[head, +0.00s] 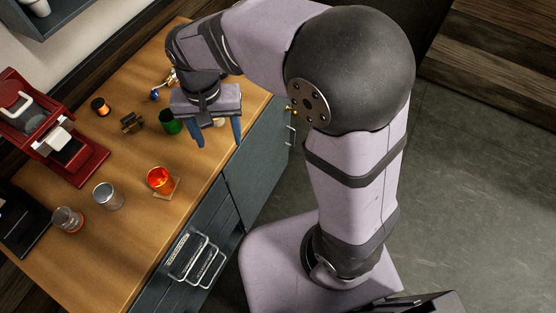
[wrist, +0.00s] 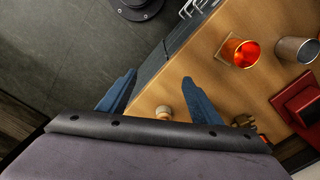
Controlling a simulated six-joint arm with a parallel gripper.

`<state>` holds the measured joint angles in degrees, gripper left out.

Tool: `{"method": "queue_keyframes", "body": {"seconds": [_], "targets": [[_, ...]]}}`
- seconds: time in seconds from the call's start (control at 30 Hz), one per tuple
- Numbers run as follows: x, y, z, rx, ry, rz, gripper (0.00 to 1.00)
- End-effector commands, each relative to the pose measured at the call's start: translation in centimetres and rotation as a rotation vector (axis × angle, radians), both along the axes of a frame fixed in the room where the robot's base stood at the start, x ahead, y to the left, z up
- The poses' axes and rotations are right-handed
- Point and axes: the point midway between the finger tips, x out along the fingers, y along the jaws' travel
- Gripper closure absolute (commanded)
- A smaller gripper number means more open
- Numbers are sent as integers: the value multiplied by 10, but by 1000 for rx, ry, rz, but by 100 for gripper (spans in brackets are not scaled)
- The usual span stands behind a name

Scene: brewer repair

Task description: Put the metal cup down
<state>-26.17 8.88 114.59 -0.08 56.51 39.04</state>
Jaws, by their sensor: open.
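The metal cup (head: 108,196) stands upright on the wooden counter, between a glass jar and an orange cup. It also shows at the right edge of the wrist view (wrist: 296,49). My gripper (head: 218,143) is over the counter's front edge, well to the upper right of the metal cup in the head view. Its two blue fingers are apart with nothing between them, as the wrist view also shows (wrist: 160,92). The gripper is apart from the metal cup.
The orange cup (head: 160,179) sits on a small square coaster. A glass jar (head: 68,219) stands left of the metal cup. A green cup (head: 169,123) is close to my gripper. A red brewer (head: 60,135) stands at the back. The counter's front left (head: 140,250) is clear.

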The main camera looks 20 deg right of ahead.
Motion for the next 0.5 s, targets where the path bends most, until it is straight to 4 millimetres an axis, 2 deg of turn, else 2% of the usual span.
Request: {"method": "queue_keyframes", "body": {"seconds": [0.03, 0.1, 0.2, 0.33, 0.5], "targets": [[-7, -31, -6, 0, 1, 12, 42], [-21, -65, -16, 0, 0, 54, 42], [-43, -104, -30, 0, -1, 109, 42], [-72, -136, -44, 0, -1, 166, 42], [-93, -153, -55, 0, 0, 211, 42]]}}
